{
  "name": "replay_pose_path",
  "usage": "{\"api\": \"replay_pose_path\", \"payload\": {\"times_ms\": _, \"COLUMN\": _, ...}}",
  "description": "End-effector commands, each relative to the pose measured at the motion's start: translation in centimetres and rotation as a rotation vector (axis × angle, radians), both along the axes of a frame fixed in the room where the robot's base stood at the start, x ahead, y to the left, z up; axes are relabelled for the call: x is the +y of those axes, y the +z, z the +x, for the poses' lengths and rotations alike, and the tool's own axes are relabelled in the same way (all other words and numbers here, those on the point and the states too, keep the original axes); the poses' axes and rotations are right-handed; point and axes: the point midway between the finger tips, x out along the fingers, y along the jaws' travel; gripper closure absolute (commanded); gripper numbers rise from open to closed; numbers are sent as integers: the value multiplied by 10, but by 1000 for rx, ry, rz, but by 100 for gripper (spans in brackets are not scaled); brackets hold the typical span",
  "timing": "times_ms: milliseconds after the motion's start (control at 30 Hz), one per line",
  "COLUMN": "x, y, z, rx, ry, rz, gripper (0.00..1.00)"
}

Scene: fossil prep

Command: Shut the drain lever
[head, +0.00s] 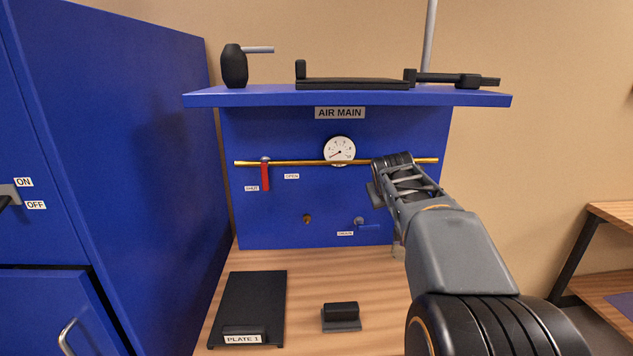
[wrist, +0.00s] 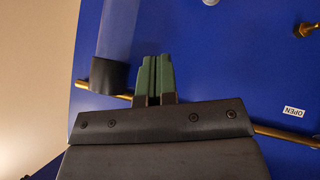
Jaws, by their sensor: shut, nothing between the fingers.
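The drain lever (head: 370,227) is a small blue handle low on the blue panel, lying about level to the right of its grey round hub (head: 359,220). A small label (head: 345,233) sits just below and left of the hub. In the wrist view, a grey piece at the top edge (wrist: 210,2) may be this hub; the handle cannot be made out there. My gripper (wrist: 156,60) is shut and empty, its green fingers in front of the panel close to the brass pipe (wrist: 268,131). In the head view my arm hides the fingers.
A clear cylinder with a black cap (wrist: 110,77) hangs beside my fingers. A red lever (head: 265,177) hangs from the pipe, with a gauge (head: 340,150) to its right. A shelf (head: 250,97) juts out above. A black plate (head: 250,300) and black block (head: 341,318) lie on the bench.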

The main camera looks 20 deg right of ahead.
Motion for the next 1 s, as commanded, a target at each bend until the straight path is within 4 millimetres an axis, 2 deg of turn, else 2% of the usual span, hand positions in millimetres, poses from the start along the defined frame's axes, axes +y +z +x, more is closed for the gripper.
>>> {"api": "replay_pose_path", "payload": {"times_ms": 133, "x": 1, "y": -6, "z": -3, "rx": 12, "ry": -17, "rz": 28, "gripper": 100}}
{"api": "replay_pose_path", "payload": {"times_ms": 267, "x": 14, "y": -47, "z": -21, "rx": 95, "ry": -52, "rz": 127, "gripper": 100}}
{"api": "replay_pose_path", "payload": {"times_ms": 367, "x": 55, "y": -72, "z": -53, "rx": 190, "ry": -55, "rz": 239, "gripper": 100}}
{"api": "replay_pose_path", "payload": {"times_ms": 400, "x": 75, "y": -80, "z": -67, "rx": 226, "ry": -47, "rz": 281, "gripper": 100}}
{"api": "replay_pose_path", "payload": {"times_ms": 500, "x": 123, "y": -92, "z": -105, "rx": 311, "ry": -13, "rz": 361, "gripper": 100}}
{"api": "replay_pose_path", "payload": {"times_ms": 600, "x": 165, "y": -98, "z": -142, "rx": 379, "ry": 33, "rz": 412, "gripper": 100}}
{"api": "replay_pose_path", "payload": {"times_ms": 733, "x": 204, "y": -98, "z": -181, "rx": 435, "ry": 111, "rz": 440, "gripper": 100}}
{"api": "replay_pose_path", "payload": {"times_ms": 833, "x": 220, "y": -89, "z": -193, "rx": 431, "ry": 171, "rz": 432, "gripper": 100}}
{"api": "replay_pose_path", "payload": {"times_ms": 1000, "x": 230, "y": -79, "z": -193, "rx": 413, "ry": 216, "rz": 418, "gripper": 100}}
